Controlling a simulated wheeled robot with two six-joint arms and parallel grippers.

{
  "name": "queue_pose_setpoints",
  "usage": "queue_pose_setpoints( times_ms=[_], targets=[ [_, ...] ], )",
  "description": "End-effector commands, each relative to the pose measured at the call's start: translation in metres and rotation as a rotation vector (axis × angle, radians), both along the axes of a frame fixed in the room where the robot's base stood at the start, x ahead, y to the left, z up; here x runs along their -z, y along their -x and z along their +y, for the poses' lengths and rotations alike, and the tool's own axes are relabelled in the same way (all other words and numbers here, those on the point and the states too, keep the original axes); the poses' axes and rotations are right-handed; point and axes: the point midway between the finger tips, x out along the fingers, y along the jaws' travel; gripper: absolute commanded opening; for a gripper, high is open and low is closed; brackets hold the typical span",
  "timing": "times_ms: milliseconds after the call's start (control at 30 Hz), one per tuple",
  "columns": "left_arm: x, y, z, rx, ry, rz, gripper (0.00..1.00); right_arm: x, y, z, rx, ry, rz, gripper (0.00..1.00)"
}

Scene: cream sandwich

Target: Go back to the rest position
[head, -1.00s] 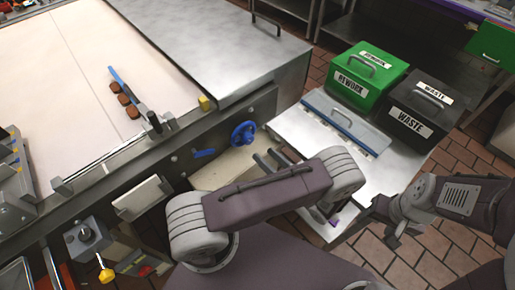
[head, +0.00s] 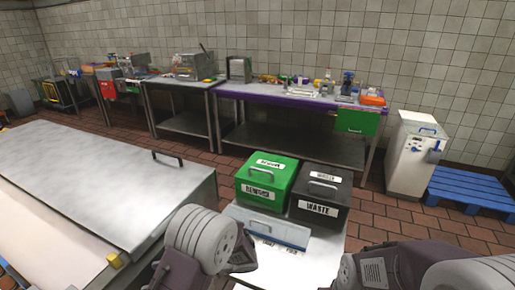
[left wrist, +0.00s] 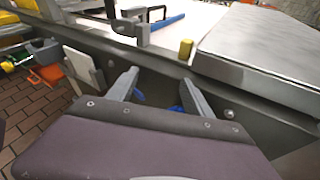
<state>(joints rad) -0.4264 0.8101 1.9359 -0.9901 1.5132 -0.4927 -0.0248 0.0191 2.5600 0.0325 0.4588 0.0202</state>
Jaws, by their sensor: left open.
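My left gripper (left wrist: 155,92) shows in the left wrist view, with its two grey fingers spread and nothing between them. It is close to the dark side of the conveyor machine (left wrist: 235,105). A blue part shows behind the fingers. In the head view, only parts of my two arms show along the lower edge, and neither gripper's fingers can be seen there. My right gripper is out of view.
A green rework box (head: 266,183) and a black waste box (head: 319,197) stand on a metal side table (head: 330,238). The large metal cover (head: 95,180) is at left. A purple-edged workbench (head: 290,97), white cabinet (head: 412,160) and blue pallet (head: 470,188) are farther back.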

Motion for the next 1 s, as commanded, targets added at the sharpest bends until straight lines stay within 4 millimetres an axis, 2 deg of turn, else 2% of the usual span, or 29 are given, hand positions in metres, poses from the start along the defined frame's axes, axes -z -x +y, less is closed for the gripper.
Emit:
queue_pose_setpoints(
  times_ms=[33, 133, 200, 300, 433, 533, 700, 1000],
  targets=[
    [-0.022, 0.022, 0.016, -0.125, 0.096, -0.073, 0.59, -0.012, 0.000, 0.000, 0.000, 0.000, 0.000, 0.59],
    [-0.029, 0.071, 0.024, -0.389, 0.318, -0.255, 0.59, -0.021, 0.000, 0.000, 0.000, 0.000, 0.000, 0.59],
    [-0.027, 0.097, 0.013, -0.566, 0.465, -0.407, 0.59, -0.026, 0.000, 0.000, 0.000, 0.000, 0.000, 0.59],
    [-0.019, 0.117, -0.017, -0.817, 0.663, -0.650, 0.59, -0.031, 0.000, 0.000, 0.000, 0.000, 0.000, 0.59],
    [-0.001, 0.113, -0.067, -1.121, 0.864, -0.950, 0.59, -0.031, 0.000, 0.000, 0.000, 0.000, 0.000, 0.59],
    [0.011, 0.102, -0.088, -1.281, 0.917, -1.082, 0.59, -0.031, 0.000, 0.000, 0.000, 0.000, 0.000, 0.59],
    [0.010, 0.076, -0.095, -1.369, 0.965, -1.222, 0.59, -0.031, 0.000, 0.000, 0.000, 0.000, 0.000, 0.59],
    [0.010, 0.076, -0.094, -1.371, 0.960, -1.220, 0.59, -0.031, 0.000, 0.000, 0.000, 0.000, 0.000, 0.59]
  ],
)
